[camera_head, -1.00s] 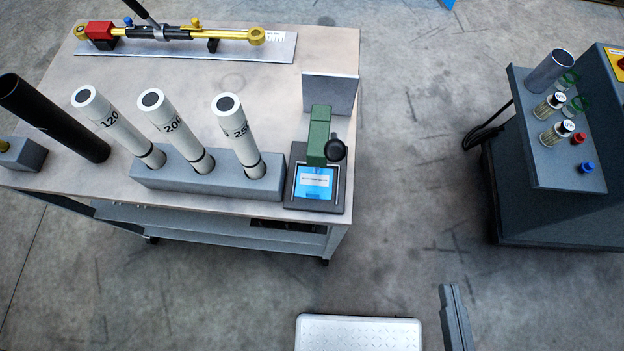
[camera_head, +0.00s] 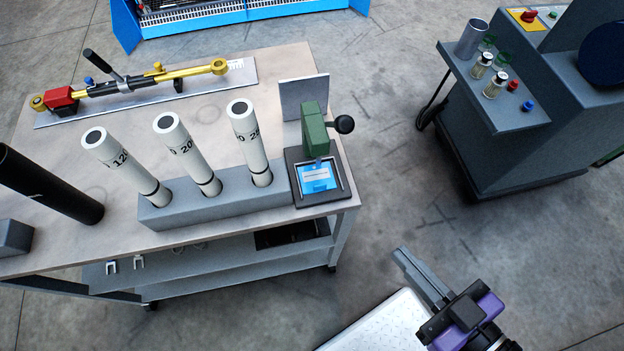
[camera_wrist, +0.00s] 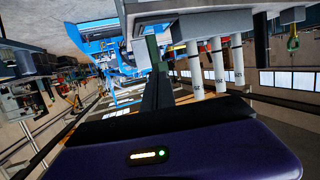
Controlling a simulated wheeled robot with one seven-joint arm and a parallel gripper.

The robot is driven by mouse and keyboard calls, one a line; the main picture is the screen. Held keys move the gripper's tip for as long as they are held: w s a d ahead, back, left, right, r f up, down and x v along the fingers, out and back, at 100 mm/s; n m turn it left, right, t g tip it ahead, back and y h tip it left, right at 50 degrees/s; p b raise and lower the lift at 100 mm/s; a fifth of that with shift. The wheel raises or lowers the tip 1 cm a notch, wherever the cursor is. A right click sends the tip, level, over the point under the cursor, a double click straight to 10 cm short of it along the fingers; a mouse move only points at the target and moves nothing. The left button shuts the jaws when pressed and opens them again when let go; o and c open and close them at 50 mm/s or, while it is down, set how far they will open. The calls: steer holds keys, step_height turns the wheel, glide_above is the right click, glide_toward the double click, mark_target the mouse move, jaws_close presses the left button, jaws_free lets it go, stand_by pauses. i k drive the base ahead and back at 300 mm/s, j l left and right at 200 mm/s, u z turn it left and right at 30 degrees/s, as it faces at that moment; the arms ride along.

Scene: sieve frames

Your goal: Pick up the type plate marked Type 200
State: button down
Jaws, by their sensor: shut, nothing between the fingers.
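I cannot make out a plate that reads Type 200. A small pale label (camera_head: 316,175) lies on the blue pad of the green hand press (camera_head: 315,128) at the bench's right front corner; its print is too small to read.
The workbench (camera_head: 270,80) also carries a black tube (camera_head: 50,185) and a yellow and black cylinder (camera_head: 130,84). Small pale U-shaped pieces (camera_head: 111,267) lie on its lower shelf. A grey machine (camera_head: 530,130) with buttons stands at right. Open floor separates it from the bench.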

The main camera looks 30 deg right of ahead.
mark_target(313, 178)
steer(key=k+l+u, duration=0.2)
steer(key=l, duration=0.2)
steer(key=l+u, duration=0.15)
steer(key=l, duration=0.2)
steer(key=k+l+u, duration=0.2)
steer(key=l, duration=0.15)
